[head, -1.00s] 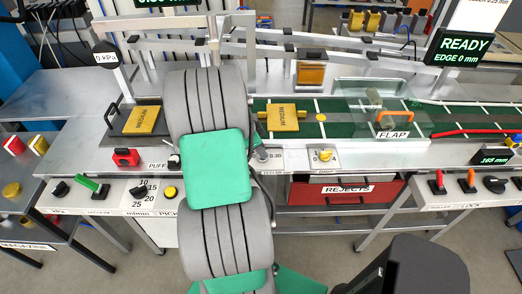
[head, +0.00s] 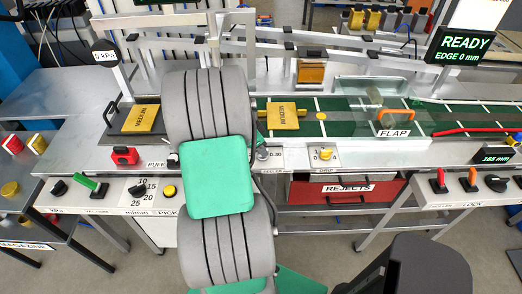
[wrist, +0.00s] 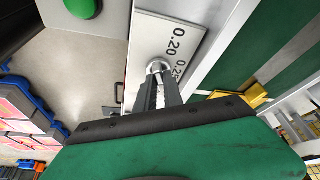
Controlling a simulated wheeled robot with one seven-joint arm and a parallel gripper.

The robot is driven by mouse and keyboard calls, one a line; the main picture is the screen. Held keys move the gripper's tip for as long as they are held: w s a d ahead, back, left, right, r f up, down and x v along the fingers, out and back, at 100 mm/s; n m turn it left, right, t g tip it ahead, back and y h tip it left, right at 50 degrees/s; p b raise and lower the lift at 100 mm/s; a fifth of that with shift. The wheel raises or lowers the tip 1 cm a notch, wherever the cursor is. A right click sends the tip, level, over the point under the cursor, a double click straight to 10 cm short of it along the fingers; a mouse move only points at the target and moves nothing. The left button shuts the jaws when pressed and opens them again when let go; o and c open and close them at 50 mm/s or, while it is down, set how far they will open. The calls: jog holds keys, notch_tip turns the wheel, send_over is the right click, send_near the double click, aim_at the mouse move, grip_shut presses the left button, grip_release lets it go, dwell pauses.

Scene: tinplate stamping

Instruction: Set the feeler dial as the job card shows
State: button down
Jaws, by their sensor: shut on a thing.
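The feeler dial shows in the wrist view as a small round metal knob (wrist: 157,67) on a white plate (wrist: 190,25). The plate is marked 0.20 and 0.25, with other marks hidden. My gripper (wrist: 158,78) is shut on the knob, its two grey fingers reaching down to it. Where the knob points cannot be made out. In the head view my arm covers much of this place. Only the dial plate's right part (head: 277,153), marked 0.30, and a bit of the dial (head: 262,153) show beside the arm. I cannot identify a readable job card.
A green button (wrist: 84,6) lies left of the dial in the wrist view.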

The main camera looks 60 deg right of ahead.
jog(key=n+b, duration=0.1)
jog(key=n, duration=0.1)
jog(key=n+t+b, duration=0.1)
jog(key=n, duration=0.1)
jog(key=n+t+h+b, duration=0.1)
jog(key=n, duration=0.1)
jog(key=shift+s+f, duration=0.1)
jog(key=shift+s, duration=0.15)
jog(key=n+t+b, duration=0.1)
jog(key=n, duration=0.2)
jog(key=n+t+b, duration=0.1)
jog(key=n, duration=0.2)
jog(key=shift+s+t+y, duration=0.1)
jog(key=shift+t+y, duration=0.2)
jog(key=c, duration=1.5)
grip_release()
jog(key=shift+o, duration=0.2)
jog(key=b+v, duration=0.1)
jog(key=v, duration=0.7)
